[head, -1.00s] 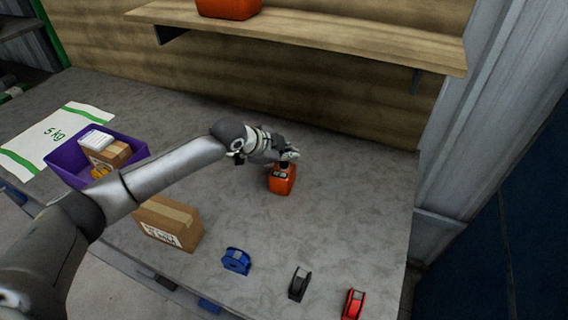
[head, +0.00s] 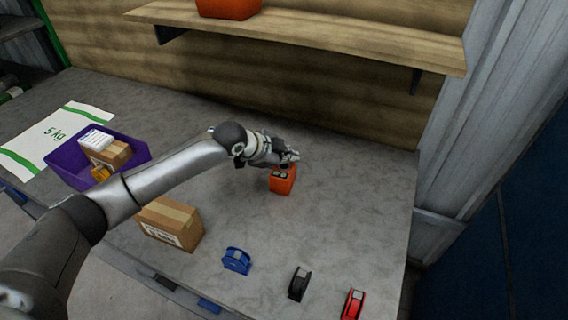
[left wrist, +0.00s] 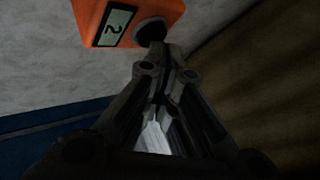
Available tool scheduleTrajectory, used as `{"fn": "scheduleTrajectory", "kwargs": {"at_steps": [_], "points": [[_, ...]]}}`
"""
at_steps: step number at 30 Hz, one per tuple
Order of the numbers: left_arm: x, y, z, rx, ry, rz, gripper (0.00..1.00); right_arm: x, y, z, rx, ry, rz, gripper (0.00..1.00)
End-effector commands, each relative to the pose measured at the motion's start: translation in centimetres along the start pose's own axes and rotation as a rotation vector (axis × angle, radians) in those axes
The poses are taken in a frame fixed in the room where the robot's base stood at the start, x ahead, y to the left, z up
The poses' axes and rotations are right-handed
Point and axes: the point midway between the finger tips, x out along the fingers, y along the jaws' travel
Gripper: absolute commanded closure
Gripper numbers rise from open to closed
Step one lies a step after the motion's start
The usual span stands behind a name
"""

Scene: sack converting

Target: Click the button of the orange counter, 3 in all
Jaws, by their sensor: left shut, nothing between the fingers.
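The orange counter (head: 283,185) stands upright on the grey table, and it fills the top of the left wrist view (left wrist: 97,8). Its display (left wrist: 114,26) reads 2. Its round black button (left wrist: 149,31) sits beside the display and is partly hidden by my fingertips. My left gripper (head: 292,158) is shut and empty, with its tips right at the button, and it also shows in the left wrist view (left wrist: 158,50). I cannot tell whether the tips touch the button. My right gripper is out of view.
A cardboard box (head: 170,222) stands under my left arm. A purple bin (head: 70,172) with items in it is at the left. A wooden shelf (head: 330,42) overhangs the back.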

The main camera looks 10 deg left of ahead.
Motion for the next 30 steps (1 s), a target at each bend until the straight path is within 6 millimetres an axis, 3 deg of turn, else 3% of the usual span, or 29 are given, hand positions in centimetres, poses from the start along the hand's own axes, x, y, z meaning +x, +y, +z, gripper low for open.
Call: {"fn": "scheduleTrajectory", "kwargs": {"at_steps": [30], "points": [[0.65,0.55,0.53,-0.001,-0.002,0.002,1.0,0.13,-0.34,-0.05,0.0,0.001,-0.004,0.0]]}}
